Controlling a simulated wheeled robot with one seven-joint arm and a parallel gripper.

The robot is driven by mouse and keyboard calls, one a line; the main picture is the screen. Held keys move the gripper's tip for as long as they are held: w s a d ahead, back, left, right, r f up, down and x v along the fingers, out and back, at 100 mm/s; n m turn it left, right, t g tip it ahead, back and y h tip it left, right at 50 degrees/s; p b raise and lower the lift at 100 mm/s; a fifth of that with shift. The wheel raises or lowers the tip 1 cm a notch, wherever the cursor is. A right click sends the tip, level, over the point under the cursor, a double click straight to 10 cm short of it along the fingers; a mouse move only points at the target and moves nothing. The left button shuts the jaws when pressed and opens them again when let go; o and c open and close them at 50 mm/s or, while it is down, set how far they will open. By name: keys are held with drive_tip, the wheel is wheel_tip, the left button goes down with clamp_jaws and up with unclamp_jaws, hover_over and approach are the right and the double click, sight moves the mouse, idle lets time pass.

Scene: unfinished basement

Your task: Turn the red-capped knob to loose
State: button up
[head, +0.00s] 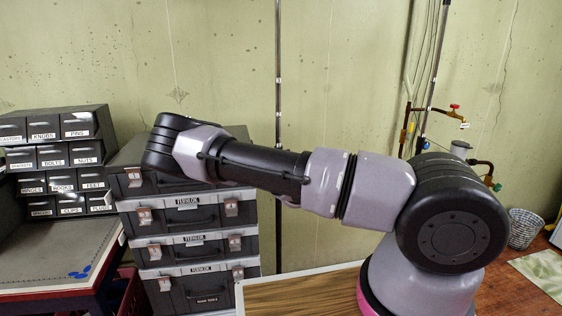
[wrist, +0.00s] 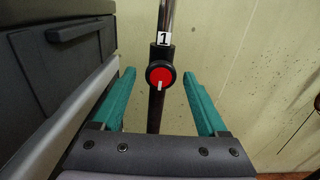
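The red-capped knob (wrist: 160,77) is round with a black rim and a white pointer mark pointing down. It sits on a black collar (wrist: 163,53) on an upright pole (wrist: 167,18), just below a white label reading 1 (wrist: 163,39). My gripper (wrist: 158,74) is open, with its teal fingers to the left and right of the knob and visible gaps on both sides. The pole also shows in the head view (head: 278,60), with my arm across its lower part. The knob and my gripper are hidden in the head view.
Stacked dark toolboxes (head: 190,222) stand by the pole; a dark case (wrist: 62,60) is close left of my gripper. Labelled drawers (head: 60,140) stand far left. Pipes with a red-handled tap (head: 455,107) and a bin (head: 524,229) are at right.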

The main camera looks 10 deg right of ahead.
drive_tip(key=s, duration=1.1)
drive_tip(key=shift+w+d, duration=0.1)
